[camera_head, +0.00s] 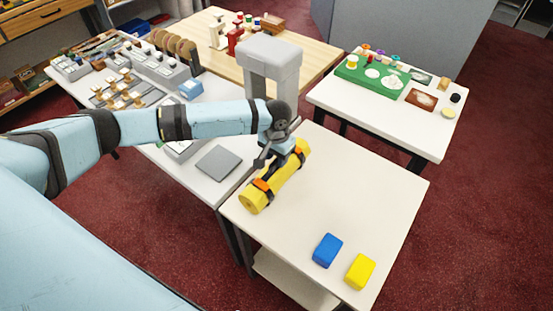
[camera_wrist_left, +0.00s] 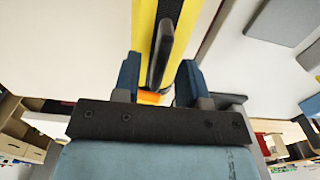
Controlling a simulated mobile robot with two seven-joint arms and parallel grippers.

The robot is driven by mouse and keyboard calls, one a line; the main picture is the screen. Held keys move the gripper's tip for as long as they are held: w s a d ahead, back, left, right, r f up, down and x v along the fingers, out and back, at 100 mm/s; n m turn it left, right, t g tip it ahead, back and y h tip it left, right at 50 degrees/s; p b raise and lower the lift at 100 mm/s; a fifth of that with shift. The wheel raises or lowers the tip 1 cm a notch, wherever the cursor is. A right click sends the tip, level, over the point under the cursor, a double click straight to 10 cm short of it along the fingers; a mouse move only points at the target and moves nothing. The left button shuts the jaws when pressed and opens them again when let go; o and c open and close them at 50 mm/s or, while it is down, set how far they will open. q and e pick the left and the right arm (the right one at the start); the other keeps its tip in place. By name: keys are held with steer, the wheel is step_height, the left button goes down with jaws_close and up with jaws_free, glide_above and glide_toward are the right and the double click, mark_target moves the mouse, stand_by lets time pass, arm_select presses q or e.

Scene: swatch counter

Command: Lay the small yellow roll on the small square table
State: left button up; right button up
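The yellow roll (camera_head: 281,178) has orange bands and dark fittings. It appears to lie flat, slantwise, on the small square white table (camera_head: 345,190), close to its left edge. My left gripper (camera_head: 284,158) is low over the roll's far half. In the left wrist view the two blue fingers (camera_wrist_left: 158,78) stand apart, with the yellow roll (camera_wrist_left: 146,28) beyond them. A dark bar on the roll runs between the fingers, with yellow showing beside it, so the gripper looks open around it. The roll's underside is hidden. My right gripper is in neither view.
A blue block (camera_head: 327,250) and a yellow block (camera_head: 360,271) sit at the table's near corner. A grey arch (camera_head: 270,60) stands behind. A grey square plate (camera_head: 218,163) lies on the counter at left. The square table's middle and right are clear.

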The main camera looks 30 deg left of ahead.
arm_select(q)
step_height(320, 180, up, 10)
steer(key=s+d+f+m+t+h, duration=0.1)
steer(key=s+d+f+t+h, duration=0.2)
steer(key=s+d+f, duration=0.3)
steer(key=s+d+f+m+t+h, duration=0.1)
steer(key=s+d+f+t+h, duration=0.2)
steer(key=d+f, duration=0.5)
steer(key=s, duration=0.2)
steer(key=s+f+t, duration=0.1)
steer(key=s, duration=0.1)
steer(key=s+t, duration=0.1)
steer(key=s, duration=0.1)
steer(key=shift+a+f+n+b, duration=0.2)
steer(key=shift+f+n+b, duration=0.1)
steer(key=shift+b, duration=0.1)
steer(key=s+a+f+t+y, duration=0.2)
steer(key=s+a, duration=0.3)
steer(key=s, duration=0.4)
steer(key=shift+a+t+y, duration=0.3)
steer(key=shift+t, duration=0.2)
steer(key=shift+f, duration=0.1)
